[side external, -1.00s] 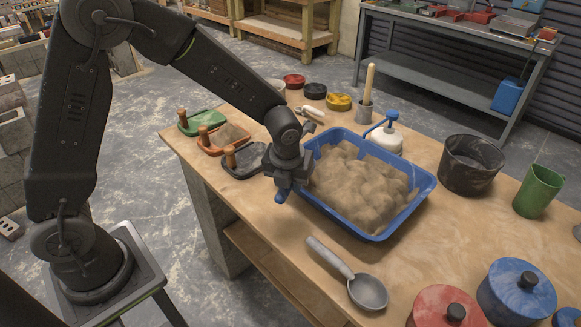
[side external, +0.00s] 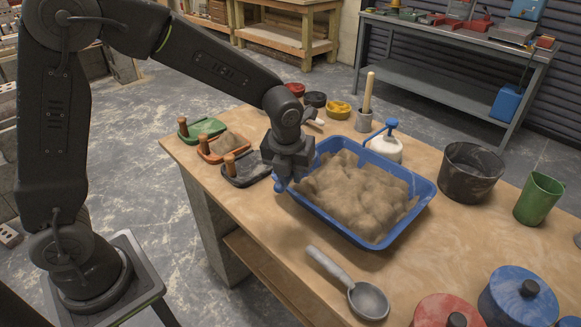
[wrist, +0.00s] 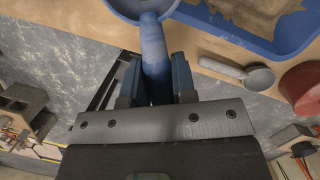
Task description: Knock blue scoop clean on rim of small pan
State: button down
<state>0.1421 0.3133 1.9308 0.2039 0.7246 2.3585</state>
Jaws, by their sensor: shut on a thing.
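My gripper (wrist: 157,88) is shut on the handle of the blue scoop (wrist: 153,45) in the wrist view. The scoop's bowl is cut off at that view's top edge, so its contents are unclear. In the side view my gripper (side external: 285,172) is beside the left end of the blue tray (side external: 335,226), which is heaped with tan mortar or sand. Only a bit of blue shows below the jaws there. Small green (side external: 205,132), orange (side external: 213,157) and dark (side external: 243,182) pans with wooden handles sit to the left; I cannot tell which is the small pan.
A metal ladle (side external: 369,301) lies in front of the tray. Red (side external: 446,312) and blue (side external: 517,298) lidded pots fill the front right corner.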

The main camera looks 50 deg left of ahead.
jog(key=s+d+x, duration=0.1)
jog(key=x, duration=0.4)
notch_tip(320, 180, up, 6)
jog(key=shift+a+r, duration=0.1)
jog(key=shift+a, duration=0.1)
